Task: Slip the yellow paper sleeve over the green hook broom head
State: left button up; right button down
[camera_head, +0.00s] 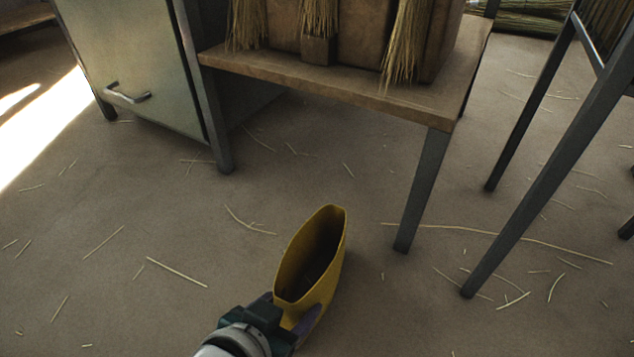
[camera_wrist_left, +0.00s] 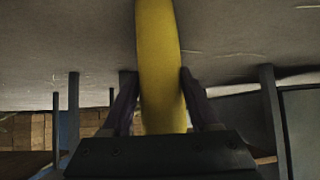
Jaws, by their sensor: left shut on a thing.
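My left gripper (camera_head: 296,322) is shut on the yellow paper sleeve (camera_head: 335,240) and holds it up in front of the wooden bench, over the floor. In the left wrist view the sleeve (camera_wrist_left: 160,65) stands edge-on between the two fingers (camera_wrist_left: 158,105). Straw broom heads (camera_head: 405,40) stand at the top of the head view, cut off by its edge. I cannot tell a green hook on any of them. My right gripper is not in view.
A wooden bench (camera_head: 340,84) with metal legs stands ahead. A metal cabinet (camera_head: 140,70) with a handle is at the left. A dark metal frame (camera_head: 530,170) stands at the right. The floor (camera_head: 130,240) between is open, with loose straws.

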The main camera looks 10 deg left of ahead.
aim_at(282, 304)
pick_arm(q)
jog(key=shift+c, duration=0.5)
notch_tip(282, 304, up, 3)
jog(key=p, duration=0.3)
jog(key=shift+r, duration=0.1)
